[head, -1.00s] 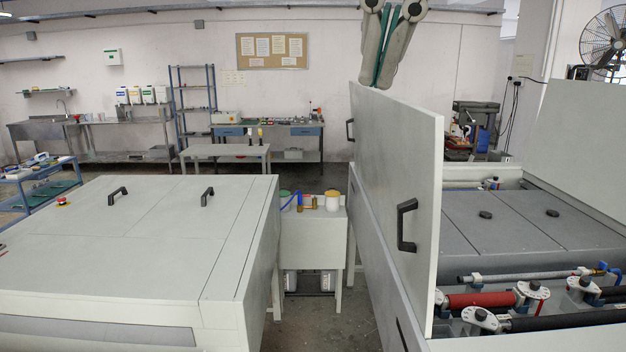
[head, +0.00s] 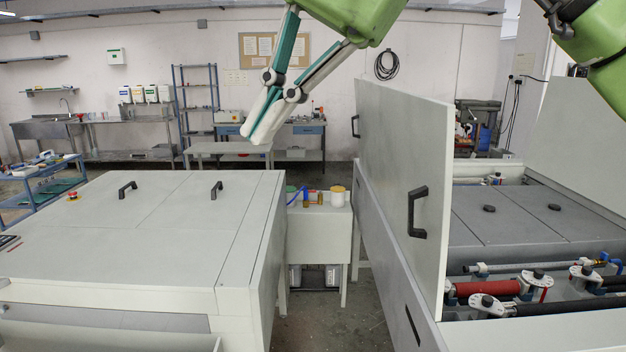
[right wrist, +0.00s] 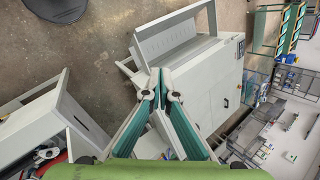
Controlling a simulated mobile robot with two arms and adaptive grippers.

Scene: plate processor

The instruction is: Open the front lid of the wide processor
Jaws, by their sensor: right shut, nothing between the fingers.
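No label shows which one is the wide processor. My right gripper (head: 258,135) is shut and empty, in the air above the gap between the machines, apart from the lid. It also shows shut in the right wrist view (right wrist: 160,75). My left gripper is not in view.
A small pale cabinet (head: 318,235) with bottles on top stands between the two machines. A blue cart (head: 40,185) is at the far left, and a workbench (head: 300,135) is against the back wall. A narrow strip of floor is free between the machines.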

